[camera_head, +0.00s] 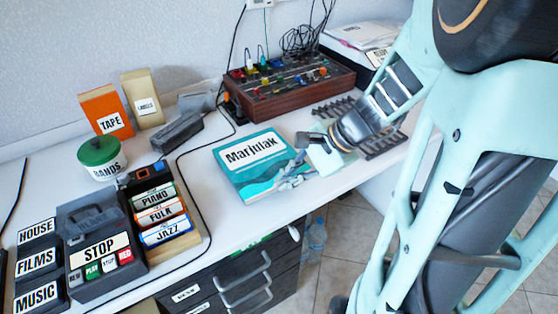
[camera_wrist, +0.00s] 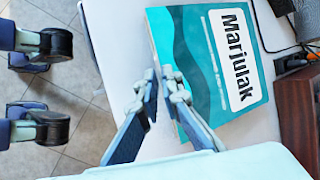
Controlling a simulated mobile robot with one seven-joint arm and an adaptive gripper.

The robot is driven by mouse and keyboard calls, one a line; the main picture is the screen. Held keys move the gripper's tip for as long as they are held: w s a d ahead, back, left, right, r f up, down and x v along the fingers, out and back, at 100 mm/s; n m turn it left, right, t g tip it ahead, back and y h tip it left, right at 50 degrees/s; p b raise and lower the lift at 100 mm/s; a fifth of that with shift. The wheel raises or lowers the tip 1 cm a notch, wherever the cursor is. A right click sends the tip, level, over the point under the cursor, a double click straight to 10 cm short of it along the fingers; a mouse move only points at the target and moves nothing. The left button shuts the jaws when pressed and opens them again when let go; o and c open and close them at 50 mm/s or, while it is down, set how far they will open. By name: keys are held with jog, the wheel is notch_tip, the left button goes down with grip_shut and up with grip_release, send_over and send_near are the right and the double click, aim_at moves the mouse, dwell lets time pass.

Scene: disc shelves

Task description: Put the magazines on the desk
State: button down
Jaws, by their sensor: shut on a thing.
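A teal magazine with a white "Marjulak" label (camera_head: 253,162) is at the middle of the white desk (camera_head: 215,228), near the front edge. In the wrist view the magazine (camera_wrist: 228,55) fills the upper middle. My gripper (camera_head: 303,162) reaches in from the right and is at the magazine's right edge. In the wrist view the fingers of my gripper (camera_wrist: 163,92) are close together at the magazine's near edge, shut on it. The magazine looks flat on or just above the desk; I cannot tell which. No other magazine is clearly seen.
A wooden-sided mixer (camera_head: 290,84) with cables stands behind the magazine. Left are a grey STOP box (camera_head: 97,250), a cassette rack (camera_head: 162,212), a green-lidded BANDS tin (camera_head: 102,157) and an orange TAPE box (camera_head: 106,110). Black drawers (camera_head: 235,282) are below the desk. A black cable crosses the desk.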

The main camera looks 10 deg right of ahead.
jog(key=c, duration=2.1)
grip_release()
jog(key=shift+f, duration=0.1)
jog(key=shift+r, duration=0.3)
jog(key=p+v, duration=0.3)
jog(key=v, duration=0.8)
jog(key=shift+s+d+r+p, duration=0.15)
jog(key=shift+d+r+p, duration=0.15)
jog(key=shift+p, duration=0.1)
